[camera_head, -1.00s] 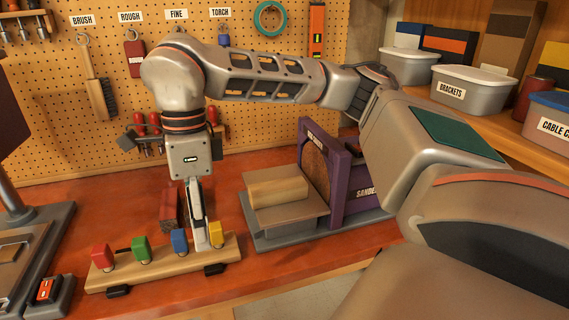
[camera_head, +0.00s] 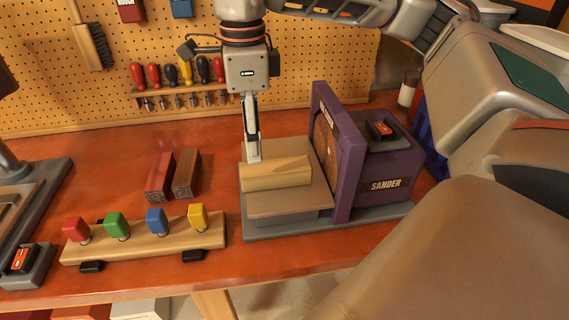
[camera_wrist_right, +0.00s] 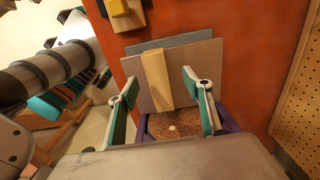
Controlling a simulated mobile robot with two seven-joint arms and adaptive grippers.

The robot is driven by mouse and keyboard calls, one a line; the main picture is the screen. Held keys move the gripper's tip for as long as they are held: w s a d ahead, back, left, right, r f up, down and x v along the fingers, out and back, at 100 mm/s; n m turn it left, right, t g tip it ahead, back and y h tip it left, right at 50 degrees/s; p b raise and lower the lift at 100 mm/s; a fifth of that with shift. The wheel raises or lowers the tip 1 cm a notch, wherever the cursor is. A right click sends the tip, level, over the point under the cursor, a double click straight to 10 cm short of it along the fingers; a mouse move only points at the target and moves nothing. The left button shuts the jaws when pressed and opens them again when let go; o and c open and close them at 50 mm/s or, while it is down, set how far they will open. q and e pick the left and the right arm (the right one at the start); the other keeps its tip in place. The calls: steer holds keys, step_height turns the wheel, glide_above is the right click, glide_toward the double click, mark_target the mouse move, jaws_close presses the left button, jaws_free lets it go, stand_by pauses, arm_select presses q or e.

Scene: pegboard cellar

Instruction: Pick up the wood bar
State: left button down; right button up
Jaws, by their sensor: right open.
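The wood bar (camera_head: 276,174) is a pale block lying on the flat table (camera_head: 290,204) of the purple sander (camera_head: 385,176). In the right wrist view the bar (camera_wrist_right: 156,80) lies lengthwise between my two spread fingers. My right gripper (camera_head: 253,157) is open and points down at the bar's back left side in the head view. Its near finger overlaps the bar's far edge in the picture; I cannot tell whether it touches. In the right wrist view my right gripper (camera_wrist_right: 161,80) shows nothing held. My left gripper is not in view.
A red bar (camera_head: 158,176) and a brown bar (camera_head: 186,175) lie left of the sander. A wooden strip (camera_head: 150,243) with several coloured knobs stands at the front. A pegboard with a screwdriver rack (camera_head: 180,91) is behind. The bench's back left is clear.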

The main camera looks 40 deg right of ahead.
mark_target(257, 168)
steer(key=shift+s+f, duration=0.15)
steer(key=shift+f, duration=1.4)
steer(key=f, duration=0.3)
steer(key=shift+s+a+f, duration=0.1)
steer(key=shift+s+f, duration=0.1)
steer(key=shift+s, duration=0.2)
steer(key=shift+w+f, duration=0.1)
steer(key=shift+f, duration=0.6)
jaws_close()
steer(key=shift+r, duration=0.1)
